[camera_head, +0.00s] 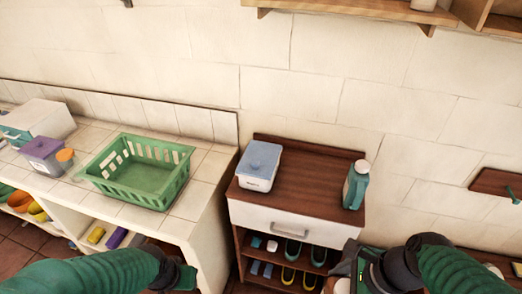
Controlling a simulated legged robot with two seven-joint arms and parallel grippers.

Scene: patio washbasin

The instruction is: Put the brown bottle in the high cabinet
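I see no bottle that is clearly brown. A teal-green bottle with a pale cap (355,186) stands upright at the right end of the wooden dresser top. A high wooden shelf or cabinet (489,18) is partly in view at the top right; most of it is cut off. My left gripper (180,277) is low, in front of the counter. My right gripper (347,268) is low, in front of the dresser. The fingers of both are unclear.
A green basket (140,175) and a purple-lidded box (43,152) stand on the counter. A blue-lidded box (259,165) sits on the dresser (310,183), with shoes on the shelves below its drawer. A small wall shelf (497,184) is at the right.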

